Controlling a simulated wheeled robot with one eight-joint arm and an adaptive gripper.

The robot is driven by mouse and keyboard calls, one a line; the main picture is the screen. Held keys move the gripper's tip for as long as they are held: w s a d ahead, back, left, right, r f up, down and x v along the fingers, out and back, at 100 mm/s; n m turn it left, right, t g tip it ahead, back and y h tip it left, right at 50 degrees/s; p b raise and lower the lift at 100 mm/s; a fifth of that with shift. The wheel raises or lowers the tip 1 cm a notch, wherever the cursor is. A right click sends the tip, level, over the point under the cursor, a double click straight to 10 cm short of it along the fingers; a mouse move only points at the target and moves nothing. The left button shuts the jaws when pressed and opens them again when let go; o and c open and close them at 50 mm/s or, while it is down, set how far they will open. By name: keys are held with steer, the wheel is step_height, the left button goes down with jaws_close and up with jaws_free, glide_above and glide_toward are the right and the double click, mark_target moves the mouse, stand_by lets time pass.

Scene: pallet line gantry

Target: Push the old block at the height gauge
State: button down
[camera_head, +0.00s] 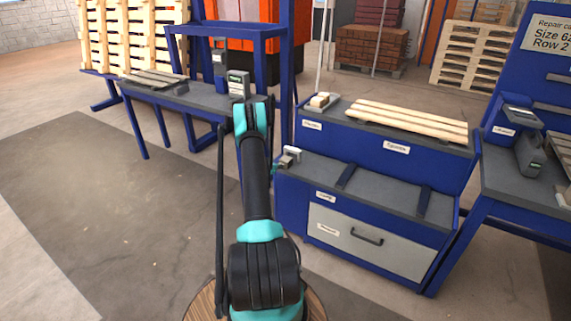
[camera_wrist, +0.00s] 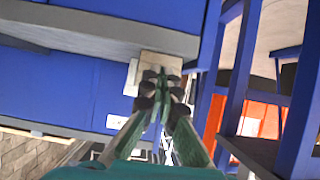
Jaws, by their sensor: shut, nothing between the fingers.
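The height gauge (camera_head: 293,151) is a small grey bracket at the left end of the lower grey shelf. The old block (camera_head: 285,161) appears as a small pale piece at it, partly hidden by my gripper. In the wrist view, a pale tan block (camera_wrist: 160,64) sits straight ahead of my fingertips, beside a whitish plate (camera_wrist: 131,78). My gripper (camera_head: 277,168) is shut and empty at the shelf's left end. In the wrist view its fingertips (camera_wrist: 163,82) overlap the block; I cannot tell if they touch it.
The lower shelf (camera_head: 385,192) has two dark blue bars across it. Pale boards (camera_head: 405,118) and small wooden blocks (camera_head: 320,101) lie on the upper shelf. A blue post (camera_head: 285,80) stands left of the bench. A second table (camera_head: 200,96) stands at the left.

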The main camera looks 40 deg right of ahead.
mark_target(284, 161)
steer(key=shift+w+d, duration=0.4)
steer(key=shift+d, duration=0.55)
steer(key=shift+w+d, duration=0.35)
steer(key=shift+d, duration=0.55)
steer(key=shift+w+d, duration=0.4)
steer(key=shift+d, duration=0.55)
steer(key=s+a, duration=0.2)
steer(key=a, duration=0.3)
steer(key=shift+s+a, duration=0.15)
steer(key=shift+a, duration=0.15)
stand_by(0.6)
steer(key=s+a+r, duration=0.1)
steer(key=a+r, duration=0.2)
steer(key=r, duration=0.7)
steer(key=shift+s+a, duration=0.25)
steer(key=shift+a, duration=0.05)
stand_by(0.7)
